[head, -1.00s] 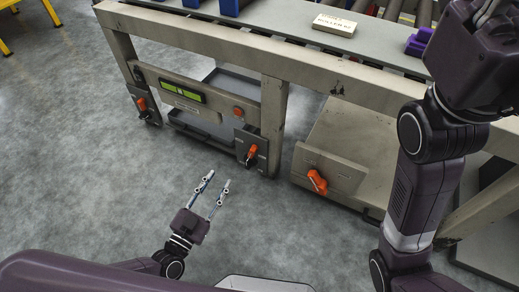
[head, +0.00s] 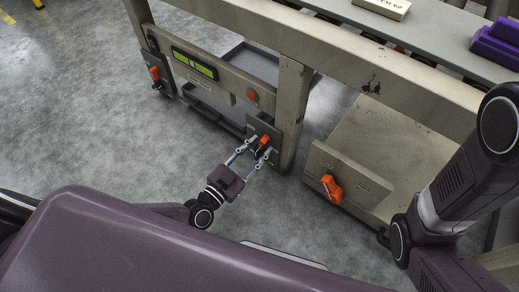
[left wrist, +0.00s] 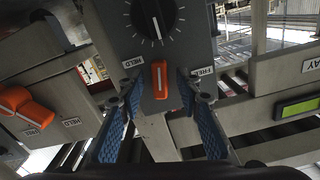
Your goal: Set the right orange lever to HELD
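Three orange levers show in the head view: left (head: 154,73), middle (head: 264,141) and right (head: 332,188). The left and middle levers flank the green display; the right one is on a separate panel. My left gripper (head: 260,147) is open at the middle lever, one finger on each side. In the left wrist view the same lever (left wrist: 160,79) stands upright between the open fingers (left wrist: 158,88), gaps showing, between a HELD label (left wrist: 133,62) and a FREE label (left wrist: 202,72). My right gripper is out of view; only its arm shows.
A black dial (left wrist: 154,16) sits beside the middle lever. A frame post (head: 295,110) stands just right of it. The right lever's panel (head: 318,158) is close by. A red button (head: 252,96) is above. Grey floor is open at the left.

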